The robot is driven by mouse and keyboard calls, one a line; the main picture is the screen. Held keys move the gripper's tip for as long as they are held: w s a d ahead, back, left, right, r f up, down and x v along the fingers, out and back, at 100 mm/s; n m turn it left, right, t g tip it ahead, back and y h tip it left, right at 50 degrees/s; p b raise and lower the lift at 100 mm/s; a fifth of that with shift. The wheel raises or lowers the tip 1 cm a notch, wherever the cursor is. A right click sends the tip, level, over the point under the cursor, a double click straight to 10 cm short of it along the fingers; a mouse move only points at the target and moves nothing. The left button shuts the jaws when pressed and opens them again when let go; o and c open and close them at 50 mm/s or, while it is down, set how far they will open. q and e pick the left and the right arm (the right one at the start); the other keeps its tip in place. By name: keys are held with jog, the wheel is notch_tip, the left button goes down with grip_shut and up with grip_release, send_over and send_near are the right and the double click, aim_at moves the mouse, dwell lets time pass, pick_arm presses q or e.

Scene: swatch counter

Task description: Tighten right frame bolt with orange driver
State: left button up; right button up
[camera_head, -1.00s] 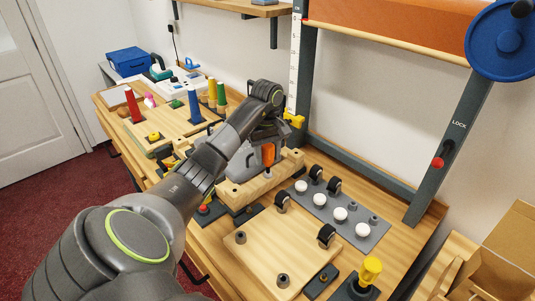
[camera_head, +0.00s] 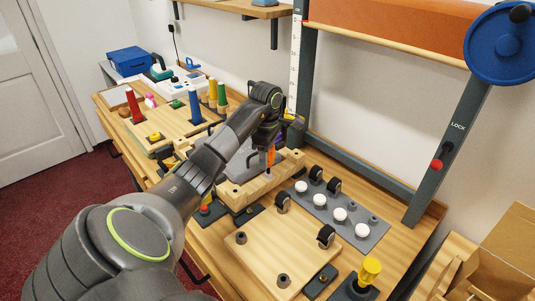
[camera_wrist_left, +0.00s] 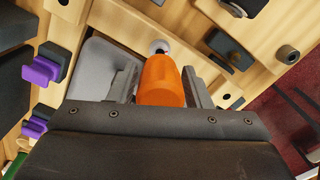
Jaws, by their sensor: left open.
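The orange driver (camera_head: 271,156) stands about upright at the wooden frame (camera_head: 262,186), with a pale collar at its lower end. In the left wrist view the orange handle (camera_wrist_left: 162,82) lies between the two fingers. My left gripper (camera_head: 266,148) is open around the handle, with a finger on either side. Contact between fingers and handle cannot be made out. The frame bolt cannot be clearly made out in either view. My right gripper is not in view.
A wooden board with black posts (camera_head: 275,250) lies in front. A grey strip with white knobs (camera_head: 374,247) is to the right. Coloured pegs stand on a board (camera_head: 178,128) at the left. A dark upright (camera_head: 437,165) with a red knob rises at the right.

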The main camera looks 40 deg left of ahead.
pick_arm(q)
jog(key=n+p, duration=0.1)
jog(key=n, duration=0.5)
jog(key=shift+s, duration=0.1)
jog(key=c, duration=0.7)
jog(key=shift+f+m+b, duration=0.3)
jog(key=shift+m+b, duration=0.7)
jog(key=shift+b, duration=0.25)
jog(key=shift+c, duration=0.2)
jog(key=shift+r+m, duration=0.2)
jog(key=shift+m, duration=0.4)
jog(key=shift+r+m, duration=0.15)
jog(key=shift+m, duration=0.35)
jog(key=m, duration=0.4)
jog(key=shift+r+p, duration=3.35)
jog(key=shift+p, duration=0.15)
